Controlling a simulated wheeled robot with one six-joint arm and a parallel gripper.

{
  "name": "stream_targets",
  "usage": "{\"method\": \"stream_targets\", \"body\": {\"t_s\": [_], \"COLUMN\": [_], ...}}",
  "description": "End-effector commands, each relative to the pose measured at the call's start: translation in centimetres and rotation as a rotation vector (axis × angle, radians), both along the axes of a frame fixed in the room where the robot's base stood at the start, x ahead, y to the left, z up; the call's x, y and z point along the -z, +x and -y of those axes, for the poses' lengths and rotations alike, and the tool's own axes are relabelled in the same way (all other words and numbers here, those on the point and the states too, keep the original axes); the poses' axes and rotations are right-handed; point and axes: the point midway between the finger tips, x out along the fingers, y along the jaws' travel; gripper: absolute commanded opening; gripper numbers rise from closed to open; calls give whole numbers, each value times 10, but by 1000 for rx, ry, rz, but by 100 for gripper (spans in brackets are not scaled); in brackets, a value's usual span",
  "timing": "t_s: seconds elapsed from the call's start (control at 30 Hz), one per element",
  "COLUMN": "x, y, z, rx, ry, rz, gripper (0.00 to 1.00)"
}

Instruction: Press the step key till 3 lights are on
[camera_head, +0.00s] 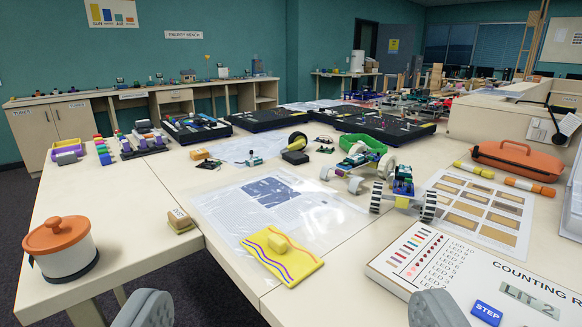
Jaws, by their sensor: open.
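The counting board (392,281), a white panel titled "COUNTING R…", lies at the lower right and runs off the picture. The blue STEP key (487,312) is near its lower edge. A grey-green display (529,300) beside the key appears to read "LIT 2". A column of small LED marks and labels runs along the board's left part; I cannot tell from the lamps which are lit. My gripper (292,308) is open and empty, its grey fingertips wide apart at the bottom edge. The right fingertip is just left of the STEP key in the picture and hides part of the board.
A yellow block on a yellow plate (282,256) lies left of the board. A wheeled model (403,188), a sample sheet (480,208) and an orange case (515,160) lie behind it. An orange-lidded pot (64,255) stands far left.

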Motion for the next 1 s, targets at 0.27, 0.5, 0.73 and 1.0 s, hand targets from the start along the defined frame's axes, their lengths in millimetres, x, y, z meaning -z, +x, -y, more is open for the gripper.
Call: {"method": "stream_targets", "body": {"t_s": [0.27,0.5,0.73,1.0], "x": [0,0,0,0], "y": [0,0,0,0], "z": [0,0,0,0], "rx": [0,0,0,0], "ry": [-1,-1,-1,-1], "rz": [-1,-1,-1,-1], "gripper": [21,0,0,0]}}
